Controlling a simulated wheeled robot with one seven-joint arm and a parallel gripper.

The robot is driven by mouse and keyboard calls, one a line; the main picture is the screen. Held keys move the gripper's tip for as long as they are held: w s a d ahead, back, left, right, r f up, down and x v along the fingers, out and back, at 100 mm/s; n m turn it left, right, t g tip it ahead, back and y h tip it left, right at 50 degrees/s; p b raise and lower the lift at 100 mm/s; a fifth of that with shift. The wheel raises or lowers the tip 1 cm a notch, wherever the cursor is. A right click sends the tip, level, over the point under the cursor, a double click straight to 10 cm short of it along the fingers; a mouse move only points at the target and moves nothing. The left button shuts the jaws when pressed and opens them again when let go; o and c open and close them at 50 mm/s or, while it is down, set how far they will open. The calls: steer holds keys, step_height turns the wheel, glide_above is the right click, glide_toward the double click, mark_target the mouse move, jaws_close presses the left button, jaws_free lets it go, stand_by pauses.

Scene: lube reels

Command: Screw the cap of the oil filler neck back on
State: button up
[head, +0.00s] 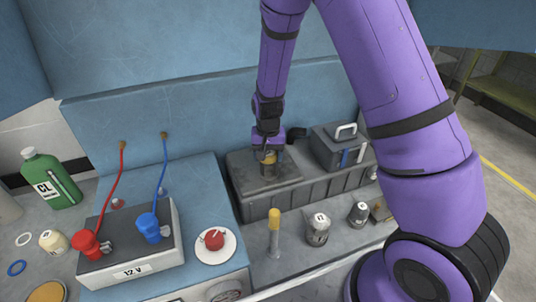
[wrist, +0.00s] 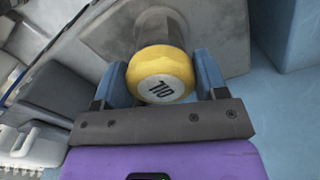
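The yellow oil cap (wrist: 162,75) has a white round label reading OIL. In the wrist view it sits between the two blue fingers of my gripper (wrist: 162,80), which appear to touch it on both sides. The grey-brown filler neck (wrist: 160,26) shows directly behind the cap, rising from a grey plate (wrist: 100,32). The cap is in line with the neck; I cannot tell whether its thread is engaged. In the head view my gripper (head: 268,148) points down over the small yellowish cap (head: 268,157) at the neck, on the grey housing (head: 245,200).
A grey box with a light handle (head: 340,145) stands right of the neck. A yellow-topped post (head: 274,232) and small containers (head: 317,230) stand in front. A 12 V battery (head: 130,268) with red and blue clamps and a green bottle (head: 50,180) are at left. A blue wall is behind.

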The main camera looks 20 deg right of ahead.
steer(key=m, duration=0.3)
steer(key=shift+a, duration=0.1)
steer(key=shift+m, duration=1.1)
steer(key=shift+m, duration=1.2)
steer(key=o, duration=1)
steer(key=shift+o, duration=0.4)
steer(key=shift+r, duration=2.95)
